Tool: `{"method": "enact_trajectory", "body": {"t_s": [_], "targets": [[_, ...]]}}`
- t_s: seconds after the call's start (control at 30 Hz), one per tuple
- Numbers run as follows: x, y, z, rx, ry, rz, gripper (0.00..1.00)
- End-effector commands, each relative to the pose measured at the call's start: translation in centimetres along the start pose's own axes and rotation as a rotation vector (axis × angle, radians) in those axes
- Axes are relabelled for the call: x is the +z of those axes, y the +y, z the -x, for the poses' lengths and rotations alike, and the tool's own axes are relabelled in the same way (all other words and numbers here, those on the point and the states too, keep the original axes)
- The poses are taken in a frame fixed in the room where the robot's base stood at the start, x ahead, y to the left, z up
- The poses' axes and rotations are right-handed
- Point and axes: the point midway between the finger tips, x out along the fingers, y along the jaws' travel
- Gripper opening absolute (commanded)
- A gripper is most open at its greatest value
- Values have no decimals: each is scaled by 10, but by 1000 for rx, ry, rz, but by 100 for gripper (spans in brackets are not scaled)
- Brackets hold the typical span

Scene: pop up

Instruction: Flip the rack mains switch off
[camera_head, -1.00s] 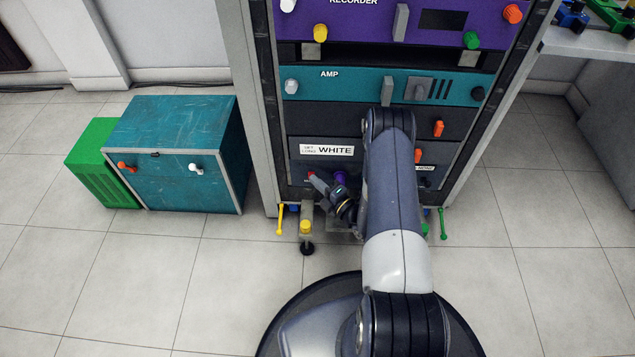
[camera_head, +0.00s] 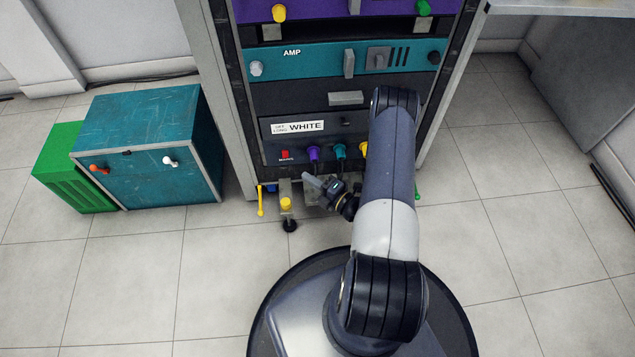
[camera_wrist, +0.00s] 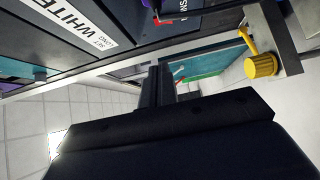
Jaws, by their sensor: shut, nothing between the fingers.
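The red mains switch (camera_head: 285,155) is on the lowest panel of the rack, above its "MAINS" label. Its red edge also shows at the top of the wrist view (camera_wrist: 158,20). I cannot tell which way the switch is set. My gripper (camera_head: 312,184) is low in front of the rack, below and to the right of the switch, apart from it. In the wrist view the fingers of my gripper (camera_wrist: 157,88) are together, with nothing between them.
Purple (camera_head: 313,154), teal (camera_head: 339,151) and yellow (camera_head: 364,149) plugs sit right of the switch. A yellow-knobbed foot (camera_head: 286,204) stands below. A teal cabinet (camera_head: 150,150) and green crate (camera_head: 75,180) stand left. Floor in front is clear.

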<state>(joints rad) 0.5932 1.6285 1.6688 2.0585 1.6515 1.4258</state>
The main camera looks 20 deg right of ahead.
Motion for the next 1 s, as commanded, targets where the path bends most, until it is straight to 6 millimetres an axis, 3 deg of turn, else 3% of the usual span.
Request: {"method": "enact_trajectory", "body": {"t_s": [0.2,0.4,0.77,1.0], "targets": [[0,3,24,-1,-2,-2,0],[-1,2,30,-1,0,-2,0],[-1,2,29,-1,2,-1,0],[-2,-1,9,0,6,1,0]]}}
